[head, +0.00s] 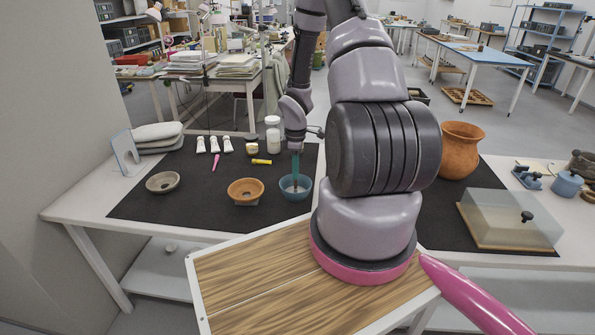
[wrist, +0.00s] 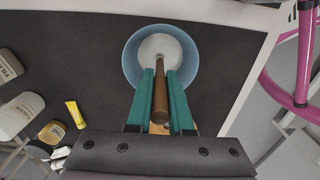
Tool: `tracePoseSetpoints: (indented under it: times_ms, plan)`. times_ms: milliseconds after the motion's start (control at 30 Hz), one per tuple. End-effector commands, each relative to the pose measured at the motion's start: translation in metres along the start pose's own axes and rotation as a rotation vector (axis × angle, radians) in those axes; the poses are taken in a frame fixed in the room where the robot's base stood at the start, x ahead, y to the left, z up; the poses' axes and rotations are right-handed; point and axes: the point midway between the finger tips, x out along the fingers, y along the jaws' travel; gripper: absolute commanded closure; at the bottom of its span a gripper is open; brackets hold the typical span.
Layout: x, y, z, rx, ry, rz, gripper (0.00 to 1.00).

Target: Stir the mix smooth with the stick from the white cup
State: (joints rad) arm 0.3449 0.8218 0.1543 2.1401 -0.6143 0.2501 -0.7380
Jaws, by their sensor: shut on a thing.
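My gripper (head: 296,163) is shut on a brown stick (wrist: 160,95), with one teal finger on each side of it. The stick points down into a blue bowl (head: 305,193), which also shows in the wrist view (wrist: 131,66). A pale, whitish mix (wrist: 160,44) fills the middle of the bowl, and the stick's far end reaches it. How deep the stick's tip sits is hard to tell. The mix's texture looks plain and pale from here. I cannot make out a white cup for certain in either view.
An orange-brown bowl (head: 245,189) and a grey bowl (head: 162,182) stand left of the blue bowl on the dark mat (head: 205,208). Behind are a white bottle (head: 273,137), white tubes (head: 214,145) and a yellow tube (head: 262,162). A terracotta pot (head: 461,150) stands right of my arm.

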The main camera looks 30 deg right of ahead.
Motion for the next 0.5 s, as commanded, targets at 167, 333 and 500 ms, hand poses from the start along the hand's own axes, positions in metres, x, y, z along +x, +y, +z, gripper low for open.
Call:
tracePoseSetpoints:
  times_ms: [167, 333, 500]
  plan:
    - [0.000, 0.000, -0.001, 0.000, 0.000, 0.000, 1.00]
    - [-0.004, 0.000, 0.000, 0.001, 0.000, 0.000, 1.00]
    - [-0.017, 0.000, -0.001, 0.000, 0.001, 0.001, 1.00]
